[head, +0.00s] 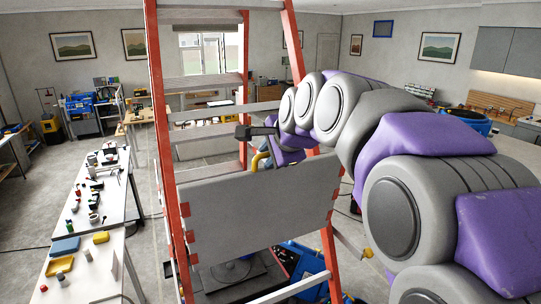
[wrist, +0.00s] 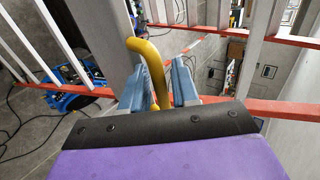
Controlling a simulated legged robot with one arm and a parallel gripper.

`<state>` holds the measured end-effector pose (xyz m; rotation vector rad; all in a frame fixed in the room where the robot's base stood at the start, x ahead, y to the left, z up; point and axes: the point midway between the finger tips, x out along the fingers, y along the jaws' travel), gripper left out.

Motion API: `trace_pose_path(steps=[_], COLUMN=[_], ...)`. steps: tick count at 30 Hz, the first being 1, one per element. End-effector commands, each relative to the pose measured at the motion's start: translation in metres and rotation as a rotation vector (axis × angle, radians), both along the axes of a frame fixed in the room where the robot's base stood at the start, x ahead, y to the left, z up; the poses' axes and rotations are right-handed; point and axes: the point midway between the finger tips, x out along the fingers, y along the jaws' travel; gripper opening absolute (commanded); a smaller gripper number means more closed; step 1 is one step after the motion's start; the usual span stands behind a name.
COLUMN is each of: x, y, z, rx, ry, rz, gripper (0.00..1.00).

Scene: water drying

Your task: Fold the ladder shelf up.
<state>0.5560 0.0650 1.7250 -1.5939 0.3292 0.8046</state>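The ladder (head: 158,120) stands in the head view, with orange-red side rails and grey steps. Its shelf is a wide grey panel (head: 255,215) between the rails, below the steps. A bent yellow bar (head: 259,160) shows just above the panel's upper edge. In the wrist view the yellow bar (wrist: 152,52) curves down between the two blue fingers of my gripper (wrist: 162,88). The fingers stand close on either side of the bar; whether they press on it cannot be told. In the head view the fingers are mostly hidden by my arm.
A white table (head: 62,235) with small tools and coloured items runs along the left. Blue and dark items (head: 310,270) lie under the ladder. Grey floor is open left of the ladder.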

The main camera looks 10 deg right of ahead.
Motion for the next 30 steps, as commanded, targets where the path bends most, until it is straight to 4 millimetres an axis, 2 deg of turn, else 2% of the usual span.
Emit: trace_pose_path(steps=[1,5,18,24,30], x=[0.000,-0.006,-0.080,-0.110,-0.131], y=[-0.001,-0.003,-0.024,-0.031,-0.037], z=[-0.006,0.001,0.065,0.093,0.111], rx=[-0.004,-0.003,0.000,0.000,-0.001], ry=[0.011,0.006,-0.012,-0.013,-0.011], rz=[0.000,-0.001,-0.002,-0.002,0.000], gripper=[0.35,0.35,0.35,0.35,0.35])
